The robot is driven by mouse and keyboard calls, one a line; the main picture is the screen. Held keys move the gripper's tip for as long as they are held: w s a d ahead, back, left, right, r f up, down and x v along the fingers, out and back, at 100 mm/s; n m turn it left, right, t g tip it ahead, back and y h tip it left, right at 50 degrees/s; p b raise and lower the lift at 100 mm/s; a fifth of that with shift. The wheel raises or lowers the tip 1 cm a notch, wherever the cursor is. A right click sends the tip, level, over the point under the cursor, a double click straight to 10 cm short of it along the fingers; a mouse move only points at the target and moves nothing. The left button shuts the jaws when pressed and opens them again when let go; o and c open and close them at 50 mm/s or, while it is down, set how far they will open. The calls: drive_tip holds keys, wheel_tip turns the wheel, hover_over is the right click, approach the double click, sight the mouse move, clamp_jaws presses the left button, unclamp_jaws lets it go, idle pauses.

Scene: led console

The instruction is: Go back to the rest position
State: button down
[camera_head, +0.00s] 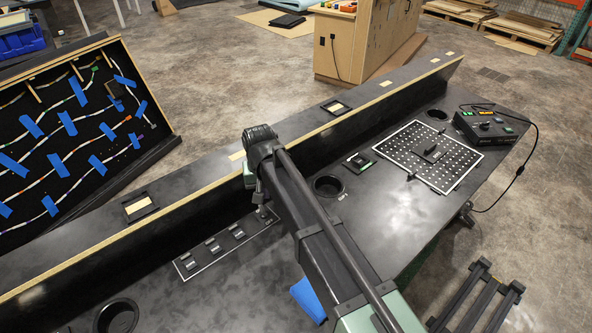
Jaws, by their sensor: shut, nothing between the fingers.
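My arm reaches from the bottom right up to the middle of the view. My gripper (262,207) hangs below its far end, low over the right end of a long dark switch strip (212,246) that carries several small switches. The fingertips are small and dark here, and no object shows between them. The gripper is shut. I cannot tell whether it touches the strip. My arm hides part of the console top behind it.
The black console (400,215) has a raised back ledge (372,98). A perforated plate (427,155) and a control box (486,126) with lit displays stand at the right. Round recesses (328,186) sit in the top. A board with blue-taped LED strips (75,130) stands at the left.

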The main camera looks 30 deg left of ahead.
drive_tip(key=d+r+m+p, duration=0.1)
drive_tip(key=d+m, duration=0.2)
drive_tip(key=d, duration=2.3)
drive_tip(key=s+d+r+m+p, duration=0.1)
drive_tip(key=d+m, duration=0.3)
drive_tip(key=d, duration=2.3)
drive_tip(key=shift+d+r+m+p, duration=0.2)
drive_tip(key=shift+r+m+p, duration=0.1)
drive_tip(key=shift+r+p, duration=0.2)
drive_tip(key=shift+s, duration=0.1)
